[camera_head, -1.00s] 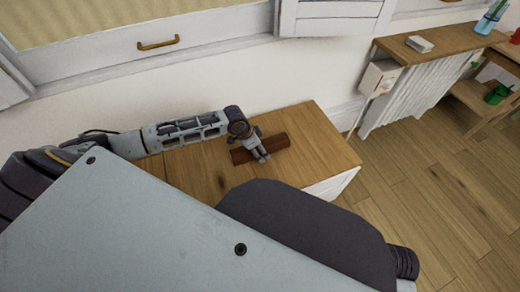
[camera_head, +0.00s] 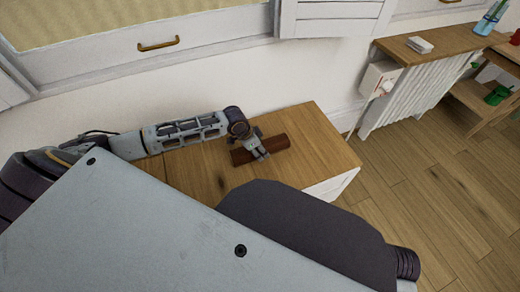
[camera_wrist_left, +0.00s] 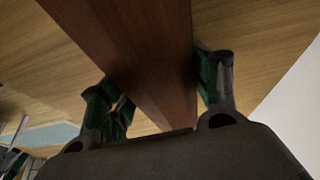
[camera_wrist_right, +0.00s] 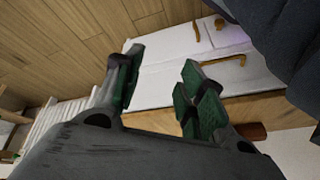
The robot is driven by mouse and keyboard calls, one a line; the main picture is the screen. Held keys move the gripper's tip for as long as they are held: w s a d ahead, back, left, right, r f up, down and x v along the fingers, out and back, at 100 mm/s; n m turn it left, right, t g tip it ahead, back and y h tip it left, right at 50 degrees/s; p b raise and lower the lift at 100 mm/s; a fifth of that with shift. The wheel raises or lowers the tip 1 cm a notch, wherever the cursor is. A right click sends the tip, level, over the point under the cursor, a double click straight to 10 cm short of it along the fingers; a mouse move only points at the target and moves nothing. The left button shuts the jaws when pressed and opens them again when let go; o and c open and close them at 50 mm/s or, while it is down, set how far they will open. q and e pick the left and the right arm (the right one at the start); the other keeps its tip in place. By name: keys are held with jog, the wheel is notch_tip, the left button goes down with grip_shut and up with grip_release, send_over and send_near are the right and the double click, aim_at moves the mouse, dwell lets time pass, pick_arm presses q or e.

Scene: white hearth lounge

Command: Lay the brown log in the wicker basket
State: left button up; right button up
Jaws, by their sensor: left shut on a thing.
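The brown log (camera_head: 277,143) lies across the top of a wooden cabinet by the wall. My left gripper (camera_head: 260,152) is shut on it near its middle, with the arm reaching in from the left. In the left wrist view, the log (camera_wrist_left: 150,45) runs between the two fingers, against the wood top. My right gripper (camera_wrist_right: 160,65) is open and empty in the right wrist view. A reddish-brown end, seemingly of the log (camera_wrist_right: 250,131), shows behind it there. No wicker basket is visible in any view.
The cabinet top (camera_head: 205,175) is otherwise clear where it shows. A white wall and window with a brass handle (camera_head: 158,44) stand behind. At the right are a radiator with a wooden shelf (camera_head: 450,42) and open plank floor (camera_head: 430,170). My body hides the foreground.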

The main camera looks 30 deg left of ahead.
pick_arm(q)
jog(key=shift+r, duration=0.25)
pick_arm(e)
jog(key=shift+r, duration=0.1)
pick_arm(q)
jog(key=shift+r+p, duration=0.45)
jog(key=shift+r, duration=0.4)
jog(key=shift+w+r+p, duration=0.1)
jog(key=shift+r+p, duration=0.35)
jog(key=shift+r, duration=0.5)
notch_tip(320, 180, up, 4)
jog(key=shift+p, duration=0.75)
jog(key=shift+r+p, duration=0.3)
jog(key=shift+r, duration=0.7)
pick_arm(e)
jog(key=shift+s+d+g+h, duration=0.25)
jog(key=shift+d+g+h, duration=0.15)
jog(key=shift+d+g, duration=0.35)
